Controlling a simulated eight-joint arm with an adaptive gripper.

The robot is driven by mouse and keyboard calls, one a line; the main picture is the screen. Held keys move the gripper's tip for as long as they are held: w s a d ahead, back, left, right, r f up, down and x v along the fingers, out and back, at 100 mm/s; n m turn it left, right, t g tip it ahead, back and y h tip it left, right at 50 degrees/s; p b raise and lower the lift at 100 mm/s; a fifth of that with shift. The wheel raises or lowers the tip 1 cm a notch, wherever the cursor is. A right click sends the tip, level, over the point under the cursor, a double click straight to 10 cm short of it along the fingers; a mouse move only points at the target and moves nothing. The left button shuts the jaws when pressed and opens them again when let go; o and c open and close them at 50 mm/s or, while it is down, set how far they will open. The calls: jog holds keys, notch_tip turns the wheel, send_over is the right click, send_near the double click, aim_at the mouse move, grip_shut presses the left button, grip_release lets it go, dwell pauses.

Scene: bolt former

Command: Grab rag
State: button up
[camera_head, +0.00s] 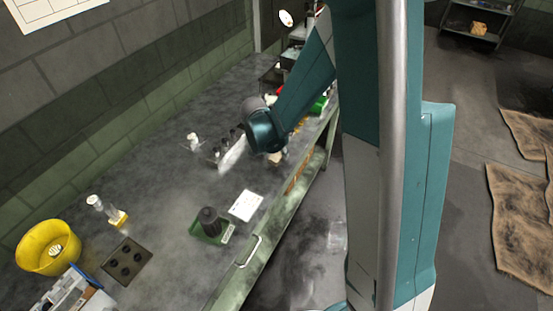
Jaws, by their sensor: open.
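A pale, elongated, crumpled-looking thing (232,155) lies on the grey workbench (165,160), just left of my teal arm. It may be the rag, but it is too small and blurred to be sure. My arm reaches over the bench from the right, and its rounded teal joint is close beside the pale thing in the picture. I see no clear contact between my arm and the pale thing.
A green tray with a dark part (210,222), a white sheet (246,205), a dark plate with round holes (126,262) and a yellow bowl (30,256) lie on the bench. Small dark bottles stand near the arm. The bench's middle left is clear. Brown mats (522,215) lie on the floor.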

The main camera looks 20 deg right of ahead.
jog(key=shift+x, duration=1.2)
jog(key=c, duration=0.9)
